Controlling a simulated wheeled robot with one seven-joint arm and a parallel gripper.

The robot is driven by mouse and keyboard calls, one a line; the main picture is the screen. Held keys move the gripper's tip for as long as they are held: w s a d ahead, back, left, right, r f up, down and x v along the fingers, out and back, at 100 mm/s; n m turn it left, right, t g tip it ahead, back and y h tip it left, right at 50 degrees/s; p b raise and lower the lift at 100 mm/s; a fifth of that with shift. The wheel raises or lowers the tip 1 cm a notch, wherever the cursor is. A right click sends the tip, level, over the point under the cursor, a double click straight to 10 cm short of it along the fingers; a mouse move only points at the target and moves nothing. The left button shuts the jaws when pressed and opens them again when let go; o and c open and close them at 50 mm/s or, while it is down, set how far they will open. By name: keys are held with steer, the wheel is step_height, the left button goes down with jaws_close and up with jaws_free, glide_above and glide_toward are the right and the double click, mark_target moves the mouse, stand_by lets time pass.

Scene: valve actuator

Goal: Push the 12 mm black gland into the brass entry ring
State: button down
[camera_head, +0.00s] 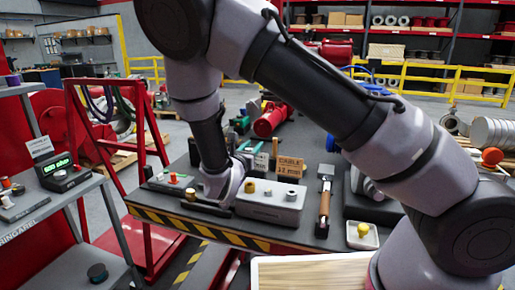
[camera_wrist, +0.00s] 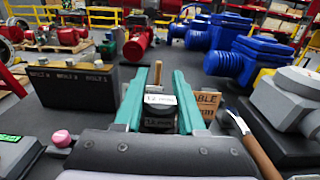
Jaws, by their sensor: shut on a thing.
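My gripper (camera_wrist: 157,84) shows two teal fingers in the wrist view, shut on a black piece (camera_wrist: 158,112) with white "12 mm" labels, which looks like the black gland. In the head view my gripper (camera_head: 249,150) is at the far side of a grey box (camera_head: 268,208), with a white label (camera_head: 260,163) at its fingers. I cannot tell which is the brass entry ring. The held piece appears apart from both.
A "CABLE 12 mm" sign (camera_head: 290,167) stands behind the box. A tool with a brown handle (camera_head: 324,204) lies right of it. A white tray with a yellow knob (camera_head: 362,234) is at the front right. A black block with "HOLE" labels (camera_wrist: 72,88) stands at the left in the wrist view.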

steer(key=shift+d+f, duration=0.1)
steer(key=shift+f, duration=0.05)
steer(key=shift+f, duration=2.8)
steer(key=shift+f, duration=1.5)
steer(key=shift+c, duration=2.1)
jaws_free()
steer(key=v, duration=1)
steer(key=shift+s+a, duration=0.25)
steer(key=shift+s, duration=0.1)
